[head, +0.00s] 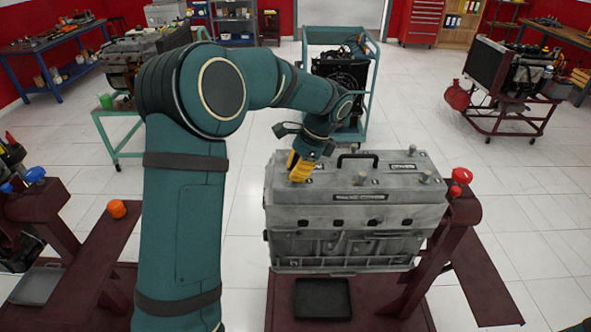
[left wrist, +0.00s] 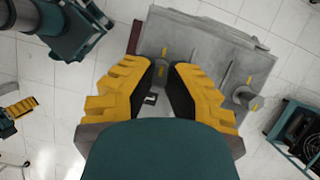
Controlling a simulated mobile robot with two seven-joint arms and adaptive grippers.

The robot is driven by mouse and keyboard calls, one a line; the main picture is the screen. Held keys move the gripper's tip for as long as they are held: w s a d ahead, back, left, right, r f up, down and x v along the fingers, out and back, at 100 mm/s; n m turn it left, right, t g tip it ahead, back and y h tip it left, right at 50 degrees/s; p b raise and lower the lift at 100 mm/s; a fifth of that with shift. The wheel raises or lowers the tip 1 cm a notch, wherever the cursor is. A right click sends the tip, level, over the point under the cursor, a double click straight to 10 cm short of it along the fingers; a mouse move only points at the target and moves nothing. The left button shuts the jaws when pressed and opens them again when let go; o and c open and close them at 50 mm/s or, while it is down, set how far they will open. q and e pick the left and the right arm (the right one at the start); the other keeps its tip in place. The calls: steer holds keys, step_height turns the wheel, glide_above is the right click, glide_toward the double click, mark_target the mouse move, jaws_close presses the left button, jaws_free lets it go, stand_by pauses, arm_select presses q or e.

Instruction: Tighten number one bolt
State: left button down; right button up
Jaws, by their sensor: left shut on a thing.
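The grey engine cover (head: 339,196) sits on top of the engine block and has a black handle (head: 357,160). Bolts stand up on it, among them one near the front middle (head: 362,178) and one at the right (head: 425,177). My left gripper (head: 298,174) points down at the cover's left end, its yellow fingers closed around a bolt there. That bolt is mostly hidden in the head view. In the left wrist view a grey bolt head (left wrist: 161,68) shows between the fingertips. Part of my right gripper (left wrist: 20,108) shows at the left edge of that view; its jaw opening is unclear.
The engine rests on a dark red stand (head: 285,302) with a black tray (head: 322,298). A red cap (head: 461,176) is at right and an orange one (head: 117,209) at left. A teal cart (head: 341,36) stands behind. White floor lies open at right.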

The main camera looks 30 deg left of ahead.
arm_select(q)
steer(key=shift+d+f+m, duration=0.15)
steer(key=shift+d+m, duration=0.05)
steer(key=shift+m, duration=0.6)
steer(key=shift+t, duration=0.3)
steer(key=c, duration=0.9)
jaws_free()
steer(key=shift+w+y, duration=0.1)
steer(key=shift+y, duration=0.2)
steer(key=shift+r, duration=0.4)
steer(key=v, duration=1.1)
steer(key=shift+w+d+r, duration=0.1)
steer(key=shift+d+r, duration=0.05)
steer(key=shift+d, duration=0.05)
